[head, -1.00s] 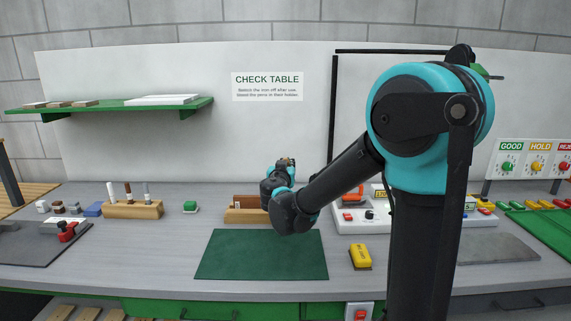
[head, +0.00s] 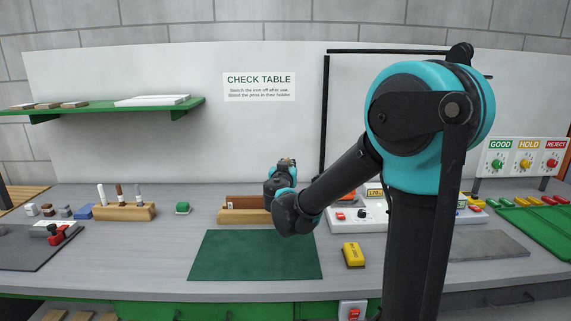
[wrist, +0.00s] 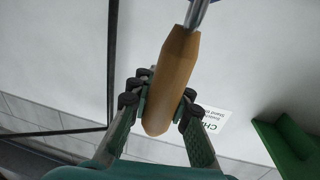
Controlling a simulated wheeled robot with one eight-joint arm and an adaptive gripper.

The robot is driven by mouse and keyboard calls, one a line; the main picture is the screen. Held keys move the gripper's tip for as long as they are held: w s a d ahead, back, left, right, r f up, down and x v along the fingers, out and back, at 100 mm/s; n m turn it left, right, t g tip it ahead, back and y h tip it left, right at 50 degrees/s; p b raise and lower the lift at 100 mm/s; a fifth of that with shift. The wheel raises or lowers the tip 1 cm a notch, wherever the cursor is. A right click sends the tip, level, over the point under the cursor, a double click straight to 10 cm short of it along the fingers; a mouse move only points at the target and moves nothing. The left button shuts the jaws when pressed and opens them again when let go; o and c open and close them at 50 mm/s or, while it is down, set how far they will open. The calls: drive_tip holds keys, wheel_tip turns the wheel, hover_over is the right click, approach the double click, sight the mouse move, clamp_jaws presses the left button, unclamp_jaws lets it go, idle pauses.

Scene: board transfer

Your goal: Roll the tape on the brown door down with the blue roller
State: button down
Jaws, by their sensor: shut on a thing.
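My gripper (wrist: 160,108) is shut around a tan wooden handle (wrist: 172,75) with a metal shaft in the wrist view. The shaft runs out of the top of the picture, so the roller head and its colour are hidden. In the head view my gripper (head: 287,163) is small, behind my forearm, and the handle cannot be made out. The brown door (head: 250,203) stands on edge in a light wooden stand (head: 240,217), just left of my wrist, which covers its right part. A small pale mark, possibly tape, shows near its left end.
A green mat (head: 250,255) lies empty in front of the stand. A yellow block (head: 353,254) sits right of it. A pen holder (head: 124,212) and a small green block (head: 183,208) stand left. A white control box (head: 360,216) stands right, partly behind my arm.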

drive_tip(key=shift+a, duration=1.9)
drive_tip(key=shift+r, duration=0.1)
wheel_tip(320, 180, up, 7)
idle(1.1)
idle(0.4)
